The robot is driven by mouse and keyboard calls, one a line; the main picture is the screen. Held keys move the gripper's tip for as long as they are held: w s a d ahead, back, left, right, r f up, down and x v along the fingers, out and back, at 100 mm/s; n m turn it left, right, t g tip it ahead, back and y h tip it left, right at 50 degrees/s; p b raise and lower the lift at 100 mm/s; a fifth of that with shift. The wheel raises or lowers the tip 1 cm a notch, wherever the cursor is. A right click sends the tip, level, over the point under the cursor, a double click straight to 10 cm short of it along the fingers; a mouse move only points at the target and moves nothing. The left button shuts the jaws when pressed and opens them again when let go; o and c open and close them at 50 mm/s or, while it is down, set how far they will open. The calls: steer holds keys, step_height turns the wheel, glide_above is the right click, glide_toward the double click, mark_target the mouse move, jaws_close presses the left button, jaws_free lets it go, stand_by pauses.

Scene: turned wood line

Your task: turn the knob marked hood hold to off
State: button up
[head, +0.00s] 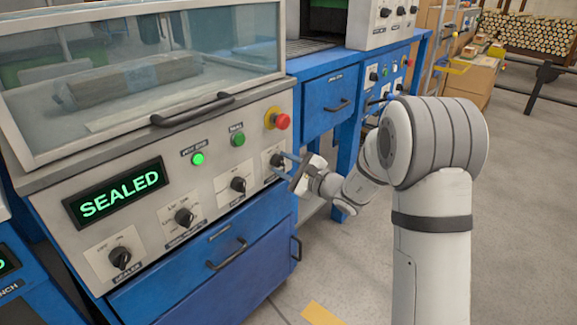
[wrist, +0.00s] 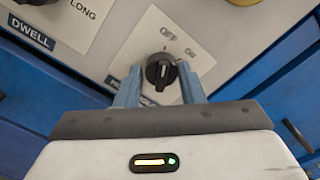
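A black rotary knob (wrist: 161,70) with OFF and ON printed above it sits on a pale plate in the wrist view. Its name label below is mostly hidden by my gripper, so I cannot read it as hood hold. In the head view this knob (head: 277,160) is the rightmost on the grey panel, partly covered by my fingers. My gripper (wrist: 159,77) is open, with one blue finger on each side of the knob and small gaps showing. My gripper (head: 283,166) also shows at the panel's right end in the head view. The knob's exact pointer direction is hard to tell.
Several other knobs sit left along the panel, including one (head: 238,184) beside it. A red emergency button (head: 277,119) is just above. A green SEALED display (head: 118,193) and a clear hood (head: 140,75) with a black handle (head: 193,109) are to the left.

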steer(key=o, duration=0.4)
steer(key=shift+c, duration=0.2)
steer(key=shift+d, duration=0.1)
steer(key=p+v, duration=0.2)
steer(key=v, duration=0.5)
steer(key=shift+s+d, duration=0.25)
